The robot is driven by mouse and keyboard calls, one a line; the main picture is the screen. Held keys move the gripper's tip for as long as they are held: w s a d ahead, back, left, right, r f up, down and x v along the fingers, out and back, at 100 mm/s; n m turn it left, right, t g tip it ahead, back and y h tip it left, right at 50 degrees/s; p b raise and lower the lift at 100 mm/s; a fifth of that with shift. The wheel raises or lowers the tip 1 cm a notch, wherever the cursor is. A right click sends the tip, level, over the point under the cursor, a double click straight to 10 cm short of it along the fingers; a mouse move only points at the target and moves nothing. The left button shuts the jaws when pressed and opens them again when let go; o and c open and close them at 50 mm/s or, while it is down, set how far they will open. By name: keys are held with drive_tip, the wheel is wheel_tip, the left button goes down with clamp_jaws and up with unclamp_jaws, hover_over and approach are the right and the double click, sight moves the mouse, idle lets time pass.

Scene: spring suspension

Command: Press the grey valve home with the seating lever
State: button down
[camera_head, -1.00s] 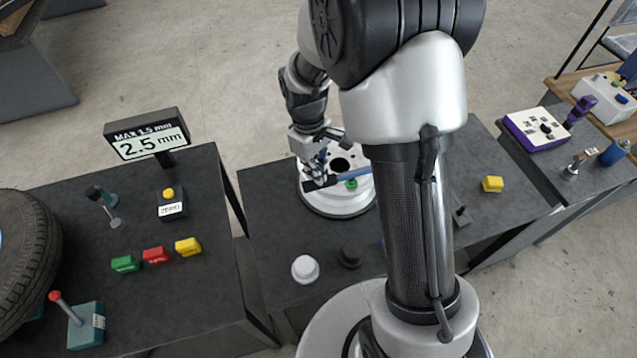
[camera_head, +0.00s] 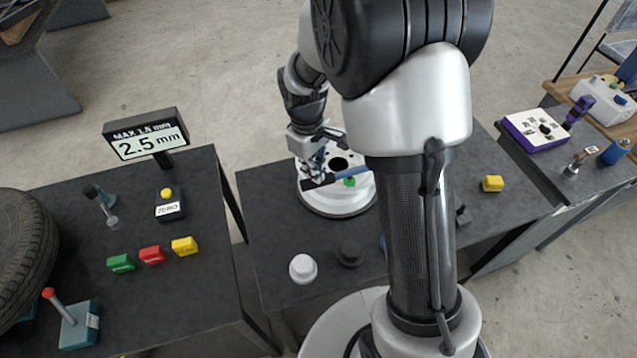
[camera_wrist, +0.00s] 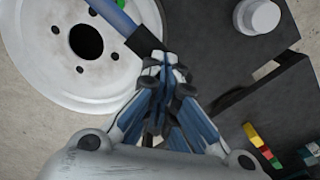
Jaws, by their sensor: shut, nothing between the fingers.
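A blue bar with a black grip, which looks like the seating lever (camera_head: 352,173), lies across the white wheel (camera_head: 335,207). Its blue shaft (camera_wrist: 112,14) and black grip (camera_wrist: 143,40) show in the wrist view. A small green piece (camera_head: 349,182) sits beside the bar on the wheel. I cannot make out a grey valve; my arm and the bar cover part of the wheel. My gripper (camera_head: 317,177) is low over the wheel's left side at the black grip. Its fingertips (camera_wrist: 172,68) are shut beside the grip's end, holding nothing; I cannot tell whether they touch it.
A white round knob (camera_head: 303,268) and a black one (camera_head: 350,253) stand at the table's front. The left table holds a display (camera_head: 147,141) reading 2.5 mm, a tyre (camera_head: 25,250) and coloured blocks (camera_head: 152,255).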

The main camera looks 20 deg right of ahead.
drive_tip(key=f, duration=0.1)
drive_tip(key=a+f+p, duration=0.1)
drive_tip(key=f, duration=0.1)
drive_tip(key=shift+w+g, duration=0.2)
drive_tip(key=shift+g, duration=0.2)
drive_tip(key=shift+w+a+f, duration=0.1)
drive_tip(key=shift+w+f, duration=0.1)
drive_tip(key=shift+r, duration=0.35)
wheel_tip(320, 180, up, 15)
drive_tip(key=shift+w+f+p, duration=0.2)
drive_tip(key=shift+w+p, duration=0.2)
